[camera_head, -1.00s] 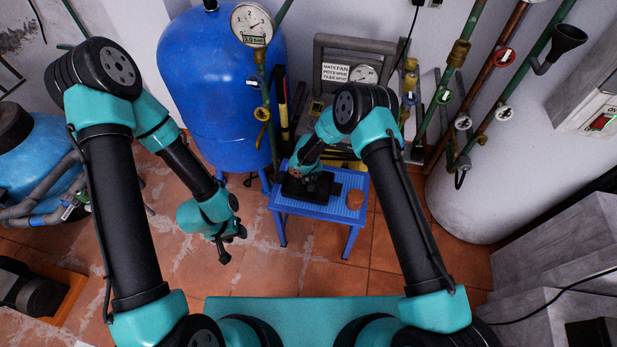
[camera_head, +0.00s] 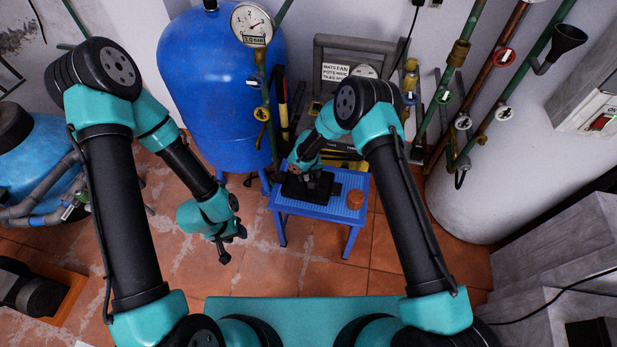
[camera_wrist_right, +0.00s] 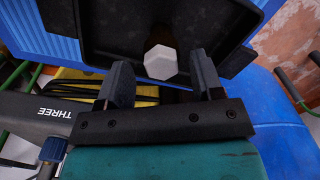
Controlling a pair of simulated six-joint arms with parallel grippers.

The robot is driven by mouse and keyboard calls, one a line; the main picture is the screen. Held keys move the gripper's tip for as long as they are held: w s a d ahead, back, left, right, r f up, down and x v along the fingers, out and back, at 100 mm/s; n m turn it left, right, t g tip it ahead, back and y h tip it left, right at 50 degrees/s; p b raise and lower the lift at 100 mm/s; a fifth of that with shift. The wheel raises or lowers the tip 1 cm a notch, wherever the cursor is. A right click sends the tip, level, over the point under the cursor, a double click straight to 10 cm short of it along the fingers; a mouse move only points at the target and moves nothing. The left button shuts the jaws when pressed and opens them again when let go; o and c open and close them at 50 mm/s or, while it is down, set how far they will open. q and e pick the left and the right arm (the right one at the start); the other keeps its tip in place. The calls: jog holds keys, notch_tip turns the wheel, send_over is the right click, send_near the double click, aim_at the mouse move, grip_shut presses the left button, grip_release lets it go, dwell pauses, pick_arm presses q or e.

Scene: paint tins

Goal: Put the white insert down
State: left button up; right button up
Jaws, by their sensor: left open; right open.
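The white insert (camera_wrist_right: 160,62) is a small hexagonal piece in the right wrist view. It shows against the floor of a black tray (camera_wrist_right: 110,30) and seems to rest there. My right gripper (camera_wrist_right: 161,70) is open, with one finger on each side of the insert and gaps visible. In the head view the right gripper is over the tray (camera_head: 293,190), and the insert is hidden there. My left gripper (camera_head: 230,243) is open and empty, hanging over the floor left of the table.
The tray sits on a small blue table (camera_head: 320,209). A big blue tank (camera_head: 225,90) stands behind to the left. Pipes and valves (camera_head: 450,100) line the wall at right.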

aim_at(308, 177)
notch_tip(308, 177, up, 10)
dwell(0.4)
dwell(0.5)
jog(key=s+d+m+y, duration=0.2)
jog(key=s+d, duration=0.9)
jog(key=s, duration=0.3)
jog(key=s+d+f+m+y, duration=0.1)
jog(key=s+d+m, duration=0.1)
jog(key=s+d, duration=0.9)
jog(key=s, duration=0.3)
jog(key=shift+s+m+t+y, duration=0.25)
jog(key=shift+m+t+y, duration=0.15)
